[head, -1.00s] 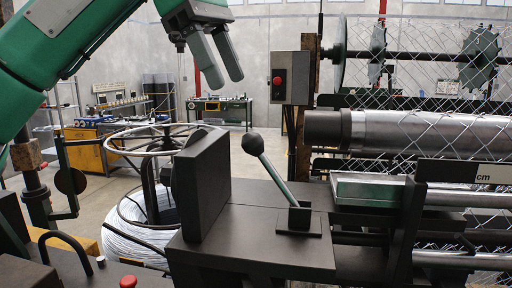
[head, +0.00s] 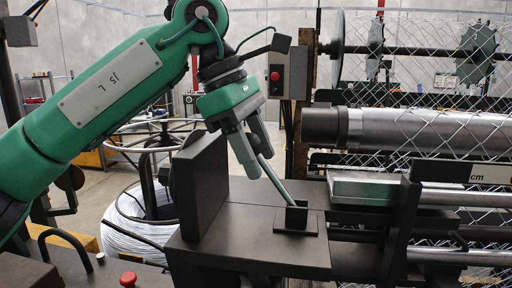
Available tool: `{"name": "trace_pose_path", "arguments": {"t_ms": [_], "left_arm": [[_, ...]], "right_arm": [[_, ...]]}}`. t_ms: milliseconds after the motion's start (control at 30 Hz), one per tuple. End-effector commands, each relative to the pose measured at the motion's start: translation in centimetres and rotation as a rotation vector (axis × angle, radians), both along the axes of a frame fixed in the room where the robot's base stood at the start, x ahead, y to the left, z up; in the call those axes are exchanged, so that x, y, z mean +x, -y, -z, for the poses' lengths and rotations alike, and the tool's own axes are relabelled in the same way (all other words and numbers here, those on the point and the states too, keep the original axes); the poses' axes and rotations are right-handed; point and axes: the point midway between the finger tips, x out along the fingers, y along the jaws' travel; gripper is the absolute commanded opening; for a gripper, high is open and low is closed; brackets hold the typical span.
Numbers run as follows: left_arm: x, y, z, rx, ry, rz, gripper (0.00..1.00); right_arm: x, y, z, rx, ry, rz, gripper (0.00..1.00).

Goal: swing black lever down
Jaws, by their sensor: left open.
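The black lever has a slim metal rod (head: 275,184) that rises from a dark base plate (head: 296,222) on the machine's flat top and leans up to the left. Its round black knob is hidden behind my left gripper. My left gripper (head: 250,160) reaches down from the upper left, its grey fingers at the upper part of the rod. The fingers are open; whether they touch the lever I cannot tell. My right gripper is not in view.
A dark upright plate (head: 202,185) stands just left of the lever. A control box with a red button (head: 275,76) is behind. A metal roller (head: 400,130) and chainlink mesh lie to the right. A red button (head: 128,279) is at the front left.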

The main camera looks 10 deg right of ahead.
Motion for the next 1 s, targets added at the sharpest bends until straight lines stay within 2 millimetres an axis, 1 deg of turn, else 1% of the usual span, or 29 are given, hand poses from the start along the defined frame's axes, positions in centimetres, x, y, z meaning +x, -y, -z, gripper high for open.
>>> {"name": "trace_pose_path", "arguments": {"t_ms": [100,133,200,267,300,367,1000], "left_arm": [[0.01,-0.02,-0.01,0.0,0.0,0.0,0.49],[0.01,-0.02,-0.01,0.0,0.0,0.0,0.45],[0.01,-0.02,-0.02,0.0,0.0,0.0,0.32],[0.01,-0.02,-0.03,0.0,0.0,0.0,0.2],[0.0,-0.02,-0.04,0.0,0.0,0.0,0.12],[0.0,-0.02,-0.04,0.0,0.0,0.0,0.0],[-0.27,0.64,-0.69,-0.004,0.001,0.0,0.0]], "right_arm": [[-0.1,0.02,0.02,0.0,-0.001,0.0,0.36],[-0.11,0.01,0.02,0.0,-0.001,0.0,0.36],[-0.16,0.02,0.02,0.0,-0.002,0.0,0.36],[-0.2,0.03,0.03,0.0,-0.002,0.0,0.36],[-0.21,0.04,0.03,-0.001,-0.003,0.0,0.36],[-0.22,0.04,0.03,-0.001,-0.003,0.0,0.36],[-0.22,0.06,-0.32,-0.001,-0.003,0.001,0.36]]}}
